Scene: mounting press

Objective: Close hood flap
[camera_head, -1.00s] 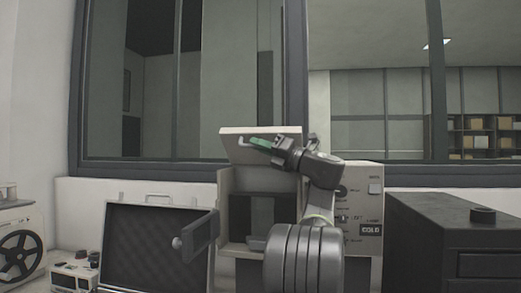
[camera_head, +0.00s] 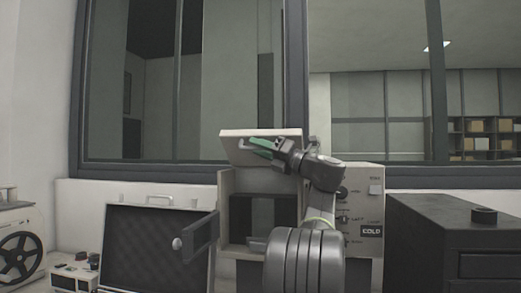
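The hood flap (camera_head: 232,152) is a pale panel tilted up on top of the beige mounting press (camera_head: 227,205). A small light handle (camera_head: 243,143) shows on its face. My gripper (camera_head: 257,147) has green fingertips and is in front of the flap, just right of the handle. Two green fingers show with a gap between them, so it looks open, with nothing held. Whether the fingers touch the flap I cannot tell. My arm covers part of the press's right half.
The press's dark front door (camera_head: 199,238) stands swung out at the left. An open black case (camera_head: 150,245) lies left of it. A dark cabinet (camera_head: 425,235) stands at the right. A control panel (camera_head: 372,210) reads "COLD". A window is behind.

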